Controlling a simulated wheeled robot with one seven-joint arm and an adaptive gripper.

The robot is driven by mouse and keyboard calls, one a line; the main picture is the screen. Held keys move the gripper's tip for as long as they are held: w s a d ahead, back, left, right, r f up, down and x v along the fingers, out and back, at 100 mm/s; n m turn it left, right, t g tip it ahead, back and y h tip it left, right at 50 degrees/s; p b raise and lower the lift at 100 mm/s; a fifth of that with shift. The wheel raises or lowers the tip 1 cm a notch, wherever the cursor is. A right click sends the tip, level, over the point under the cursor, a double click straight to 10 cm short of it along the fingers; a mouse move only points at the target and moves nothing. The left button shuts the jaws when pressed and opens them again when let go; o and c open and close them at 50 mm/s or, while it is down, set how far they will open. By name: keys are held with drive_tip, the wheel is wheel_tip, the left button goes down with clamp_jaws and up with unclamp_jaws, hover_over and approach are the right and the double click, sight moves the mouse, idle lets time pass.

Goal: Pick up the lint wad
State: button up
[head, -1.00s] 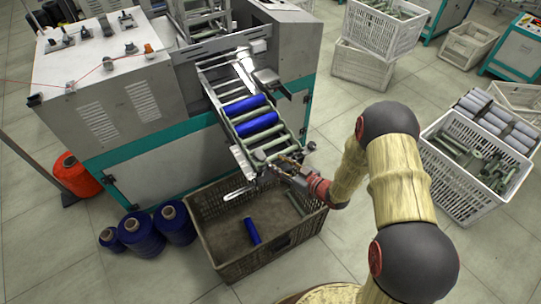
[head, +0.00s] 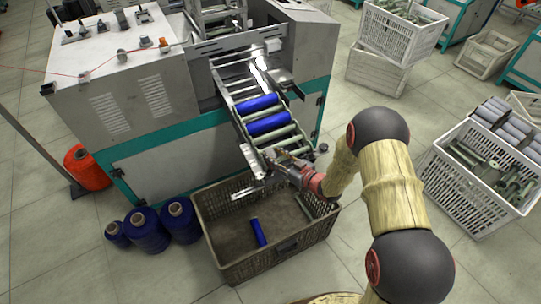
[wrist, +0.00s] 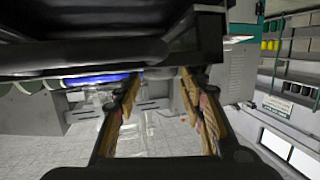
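I cannot make out a lint wad in either view; it may be hidden by my gripper or too small to tell. My gripper (head: 268,158) is at the lower end of the sloping roller chute (head: 262,138), above the back edge of the brown crate. In the wrist view my gripper (wrist: 160,88) has its two fingers apart, with a clear gap and nothing seen held between them. Two blue bobbins (head: 268,123) lie across the chute above my gripper; a blue bobbin (wrist: 105,78) also shows behind the left finger in the wrist view.
The brown crate (head: 283,270) below holds a blue bobbin (head: 258,232). The winding machine (head: 165,130) stands behind and left. Blue yarn cones (head: 145,232) stand left of the crate. A white crate (head: 478,190) is at right. Floor is clear between the crates.

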drive_tip(key=shift+c, duration=1.1)
drive_tip(key=shift+c, duration=1)
drive_tip(key=shift+r, duration=0.1)
